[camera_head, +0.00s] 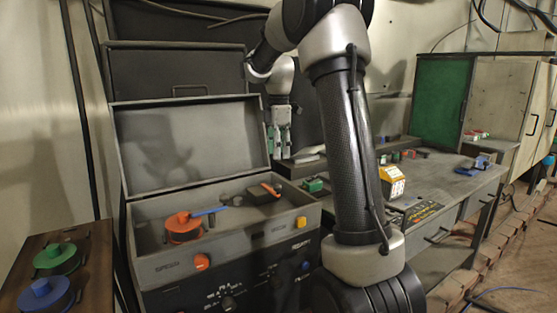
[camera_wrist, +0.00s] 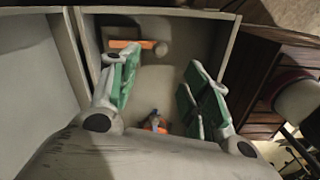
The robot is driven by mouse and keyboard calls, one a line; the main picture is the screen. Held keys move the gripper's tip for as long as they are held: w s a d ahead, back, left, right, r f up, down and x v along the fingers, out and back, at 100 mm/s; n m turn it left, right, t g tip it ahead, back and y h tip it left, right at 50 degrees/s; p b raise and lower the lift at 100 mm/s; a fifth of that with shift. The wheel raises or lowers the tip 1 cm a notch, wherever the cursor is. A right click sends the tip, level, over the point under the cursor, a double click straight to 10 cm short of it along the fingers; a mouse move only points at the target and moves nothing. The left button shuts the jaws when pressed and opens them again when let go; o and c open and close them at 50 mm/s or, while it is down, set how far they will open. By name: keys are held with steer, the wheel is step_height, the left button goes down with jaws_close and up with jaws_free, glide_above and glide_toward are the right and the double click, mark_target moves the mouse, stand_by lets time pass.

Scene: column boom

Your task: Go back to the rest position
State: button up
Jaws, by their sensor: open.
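My gripper (camera_head: 279,135) hangs at the end of my bent arm, fingers downward, near the right edge of the raised lid in the head view. In the wrist view, its two green-padded fingers (camera_wrist: 160,80) stand apart with nothing between them. Beyond them is the inside of the open grey case (camera_wrist: 222,42). In the head view, the case (camera_head: 235,225) holds an orange round part with a blue lever (camera_head: 184,226) and a dark block with an orange lever (camera_head: 266,192). My arm hides part of the bench behind it.
The raised lid (camera_head: 190,145) stands close to my gripper. A brown box (camera_head: 75,250) with green and blue round parts is at lower left. A workbench (camera_head: 450,178) on the right bears a yellow block (camera_head: 392,182) and a blue device (camera_head: 474,165). Floor shows at far right.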

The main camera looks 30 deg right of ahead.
stand_by(0.6)
steer(key=s+a+m+t, duration=0.1)
steer(key=s+a+m, duration=0.2)
steer(key=s, duration=0.7)
steer(key=s+a+m+t, duration=0.2)
steer(key=s+a+m, duration=0.1)
steer(key=s+m, duration=0.4)
steer(key=s+a+m+t, duration=0.1)
steer(key=s+a+m, duration=0.3)
steer(key=s, duration=0.8)
steer(key=shift+s+f+m, duration=0.3)
steer(key=shift+f+m, duration=0.05)
steer(key=shift+m, duration=0.25)
